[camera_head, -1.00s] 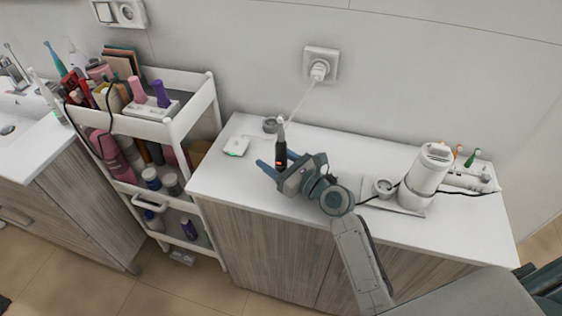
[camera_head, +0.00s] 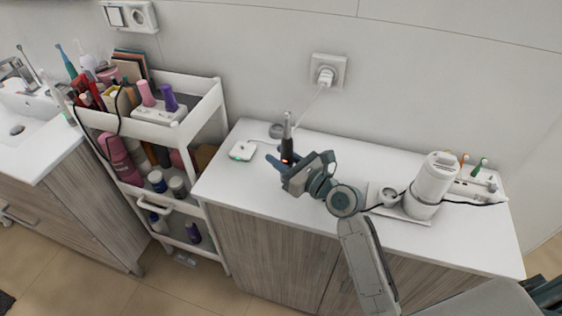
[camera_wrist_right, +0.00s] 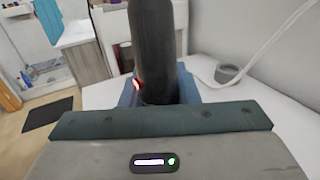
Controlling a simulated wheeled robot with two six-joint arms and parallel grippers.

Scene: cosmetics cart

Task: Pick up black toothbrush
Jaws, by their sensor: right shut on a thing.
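The black toothbrush (camera_head: 287,148) stands upright above the white counter at its left part, with a small red light low on its body. My right gripper (camera_head: 280,164) is shut on its lower part. In the right wrist view the toothbrush's dark body (camera_wrist_right: 156,45) rises between the blue fingers (camera_wrist_right: 160,92), with the red light at its left side. I cannot tell for sure whether its bottom is clear of the counter. My left gripper is not in view.
A white charger pad (camera_head: 242,151) with a green light lies left of the toothbrush. A grey round cup (camera_head: 277,130) stands behind it. A white cart (camera_head: 168,132) full of bottles stands at left. A white cylindrical device (camera_head: 431,180) and a brush holder (camera_head: 476,184) are at right.

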